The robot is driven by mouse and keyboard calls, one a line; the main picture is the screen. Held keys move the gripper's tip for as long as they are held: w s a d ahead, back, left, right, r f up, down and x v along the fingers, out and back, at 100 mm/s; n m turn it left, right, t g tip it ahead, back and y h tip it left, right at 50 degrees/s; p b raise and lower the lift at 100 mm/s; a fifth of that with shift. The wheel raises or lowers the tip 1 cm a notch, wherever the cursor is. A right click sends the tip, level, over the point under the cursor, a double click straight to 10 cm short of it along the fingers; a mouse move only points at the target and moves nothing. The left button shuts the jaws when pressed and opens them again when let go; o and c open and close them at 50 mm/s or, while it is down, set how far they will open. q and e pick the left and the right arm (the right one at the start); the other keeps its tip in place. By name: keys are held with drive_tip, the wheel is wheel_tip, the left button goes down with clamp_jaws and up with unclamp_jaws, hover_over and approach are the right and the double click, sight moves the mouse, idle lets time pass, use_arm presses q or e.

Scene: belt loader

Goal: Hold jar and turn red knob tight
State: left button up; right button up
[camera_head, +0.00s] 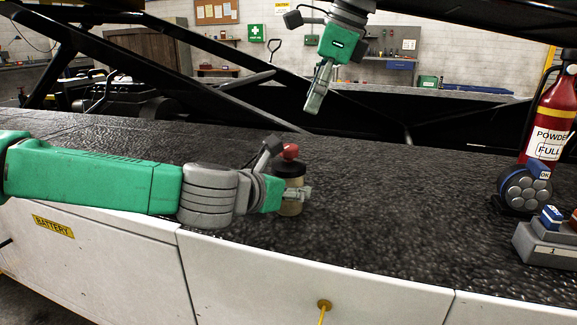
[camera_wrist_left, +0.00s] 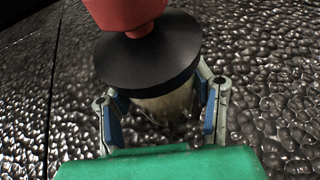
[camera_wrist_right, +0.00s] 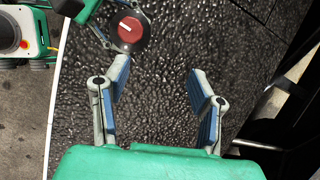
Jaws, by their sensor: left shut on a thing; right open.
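The jar (camera_head: 291,205) stands upright on the black textured surface, with a dark lid (camera_wrist_left: 150,55) and a red knob (camera_head: 290,151) on top. My left gripper (camera_head: 300,194) is shut around the jar's body, below the lid; the left wrist view shows a finger on each side. My right gripper (camera_head: 314,104) points down above and behind the jar, empty and apart from it. In the right wrist view its fingers (camera_wrist_right: 158,92) are spread, and the red knob (camera_wrist_right: 131,29) with a white mark lies beyond them at the top. The jar body is hidden there by the lid.
A red fire extinguisher (camera_head: 550,125), a black round device (camera_head: 524,188) and a grey block with a blue knob (camera_head: 548,240) stand at the right. Dark beams (camera_head: 230,115) run behind the surface. The surface between jar and extinguisher is clear.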

drive_tip(key=w+d+r+n+t+y, duration=0.1)
drive_tip(key=w+d+r+n+t, duration=0.15)
drive_tip(key=w+n+t, duration=0.45)
drive_tip(key=w+d+r+n+t+y, duration=0.1)
drive_tip(key=w+d+n+t, duration=0.2)
drive_tip(key=w+n, duration=0.75)
drive_tip(key=w+d+r+n+t+y, duration=0.1)
drive_tip(key=w+d+r+n+t, duration=0.25)
drive_tip(key=n, duration=0.95)
drive_tip(key=m+g+y, duration=1.1)
drive_tip(key=m+g, duration=0.9)
drive_tip(key=m, duration=0.7)
approach(297, 148)
drive_tip(key=shift+n, duration=0.25)
drive_tip(key=x, duration=0.7)
drive_tip(key=w+x, duration=0.1)
drive_tip(key=x, duration=0.3)
drive_tip(key=shift+a+f, duration=0.25)
drive_tip(key=shift+c, duration=0.3)
